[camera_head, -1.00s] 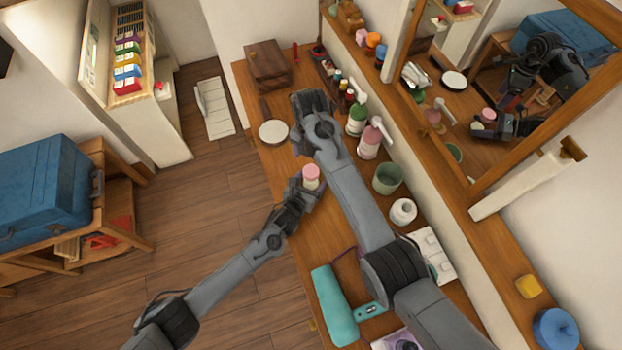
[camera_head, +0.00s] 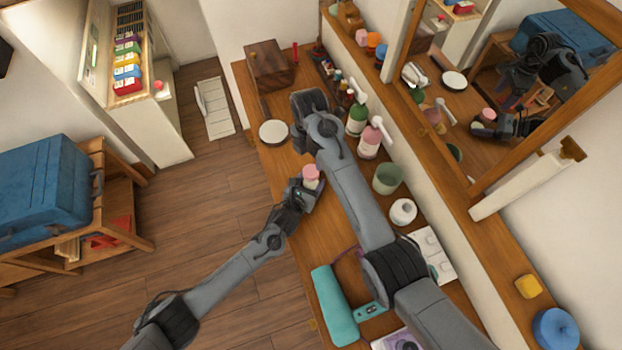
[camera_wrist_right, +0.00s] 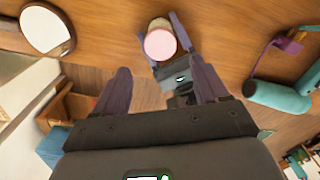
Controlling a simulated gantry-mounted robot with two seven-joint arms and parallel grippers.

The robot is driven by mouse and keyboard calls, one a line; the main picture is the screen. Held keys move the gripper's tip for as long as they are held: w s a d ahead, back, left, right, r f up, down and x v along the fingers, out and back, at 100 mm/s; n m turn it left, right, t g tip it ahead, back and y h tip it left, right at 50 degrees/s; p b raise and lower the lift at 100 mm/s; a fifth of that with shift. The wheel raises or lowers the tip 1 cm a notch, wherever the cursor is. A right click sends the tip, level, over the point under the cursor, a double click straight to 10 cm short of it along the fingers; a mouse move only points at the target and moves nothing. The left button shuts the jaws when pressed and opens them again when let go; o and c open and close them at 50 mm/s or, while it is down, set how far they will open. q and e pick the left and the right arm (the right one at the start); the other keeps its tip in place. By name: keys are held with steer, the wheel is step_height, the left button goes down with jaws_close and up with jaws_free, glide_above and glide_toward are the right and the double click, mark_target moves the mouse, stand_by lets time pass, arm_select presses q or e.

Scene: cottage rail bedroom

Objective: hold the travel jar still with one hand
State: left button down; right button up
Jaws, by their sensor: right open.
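The travel jar (camera_head: 311,173), small and pale with a pink lid, stands upright on the wooden dressing table. My left gripper (camera_head: 305,190) is low beside it. In the right wrist view the jar (camera_wrist_right: 160,43) is between the left gripper's fingers, one on each side; whether they press on it I cannot tell. My right gripper (camera_head: 310,103) is above the table, farther back than the jar, its fingertips mostly hidden in the head view. In the right wrist view it (camera_wrist_right: 160,66) is open and empty, with the jar beyond its fingertips.
A round white-faced disc (camera_head: 273,132) and a wooden box (camera_head: 268,65) are at the far end. Green (camera_head: 357,119) and pink (camera_head: 370,141) pump bottles, a green cup (camera_head: 387,178) and a white jar (camera_head: 403,211) line the wall side. A teal hair dryer (camera_head: 335,305) lies nearer.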

mark_target(311, 171)
steer(key=shift+m, duration=0.4)
steer(key=shift+d+f, duration=0.1)
steer(key=shift+f, duration=3.95)
steer(key=shift+c, duration=0.4)
